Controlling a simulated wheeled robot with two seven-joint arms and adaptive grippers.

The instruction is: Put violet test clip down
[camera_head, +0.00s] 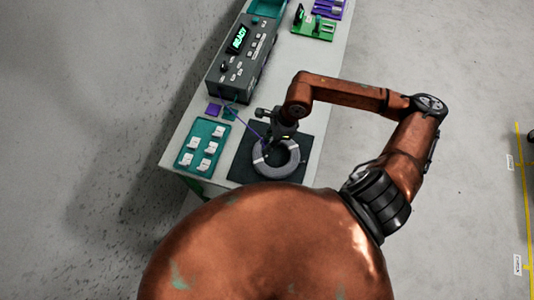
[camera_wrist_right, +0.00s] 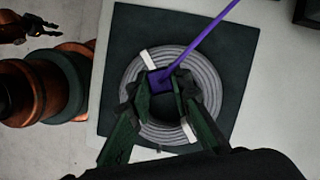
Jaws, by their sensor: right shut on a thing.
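The violet test clip (camera_wrist_right: 160,82) shows between the fingers of my right gripper (camera_wrist_right: 172,92) in the wrist view. A violet lead (camera_wrist_right: 205,38) runs from it to the upper right. The gripper is shut on the clip, over the grey coiled cable (camera_wrist_right: 200,62). I cannot tell whether the clip touches the coil. In the head view my right gripper (camera_head: 271,143) is at the coil's upper left, and the clip is mostly hidden there. What looks like my left gripper (camera_wrist_right: 42,28) shows small at the wrist view's top left, away from the coil; its opening is unclear.
The coil lies on a dark square mat (camera_head: 241,173). Left of the mat is a teal tray (camera_head: 185,157) with several white labelled pieces. A grey instrument (camera_head: 232,82) with a green display stands behind. Green and violet holders (camera_head: 314,30) stand at the far end.

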